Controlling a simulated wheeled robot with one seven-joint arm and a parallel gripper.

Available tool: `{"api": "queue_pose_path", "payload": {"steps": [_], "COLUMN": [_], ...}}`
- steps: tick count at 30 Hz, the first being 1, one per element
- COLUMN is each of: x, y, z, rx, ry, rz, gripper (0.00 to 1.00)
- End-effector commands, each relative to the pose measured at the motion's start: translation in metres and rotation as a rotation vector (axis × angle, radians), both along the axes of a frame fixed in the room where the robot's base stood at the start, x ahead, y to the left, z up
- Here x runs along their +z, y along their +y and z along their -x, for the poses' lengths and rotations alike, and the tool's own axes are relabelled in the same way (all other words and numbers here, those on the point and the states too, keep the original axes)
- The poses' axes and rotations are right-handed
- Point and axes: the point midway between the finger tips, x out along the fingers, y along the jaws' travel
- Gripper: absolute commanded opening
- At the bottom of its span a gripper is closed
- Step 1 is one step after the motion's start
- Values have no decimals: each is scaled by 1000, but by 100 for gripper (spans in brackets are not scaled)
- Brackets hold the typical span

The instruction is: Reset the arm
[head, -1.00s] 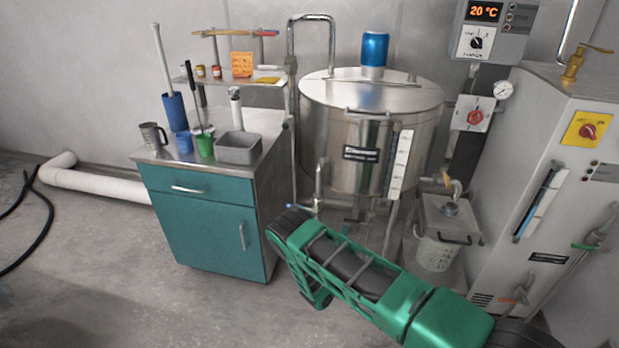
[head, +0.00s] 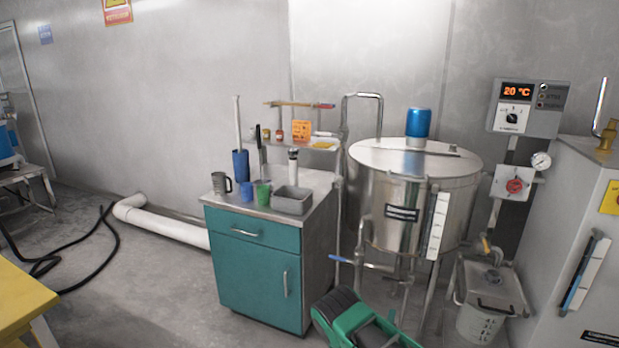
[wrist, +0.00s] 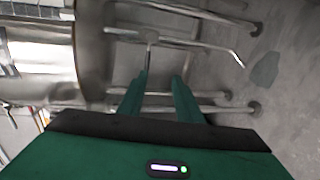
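My green arm (head: 362,322) shows at the bottom edge of the head view, in front of the steel tank and right of the teal cabinet. Its fingers cannot be made out in the head view. In the wrist view my gripper (wrist: 160,75) has two green fingers standing apart with nothing between them. Steel pipes and legs, blurred, lie beyond the fingertips, and grey floor shows at the right.
A teal cabinet (head: 258,266) with cups and a grey tray (head: 292,201) stands beside the steel tank (head: 400,215). A white bucket (head: 482,318) and control cabinet are at right, a yellow table (head: 22,300) at left.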

Motion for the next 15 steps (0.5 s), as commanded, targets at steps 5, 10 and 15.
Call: {"api": "queue_pose_path", "payload": {"steps": [5,10,15], "x": [17,40,66], "y": [-18,-40,-62], "z": [-5,-8,-9], "rx": [-58,-134,-220], "ry": [-9,-18,-27], "rz": [-24,-57,-97], "gripper": [32,32,32]}}
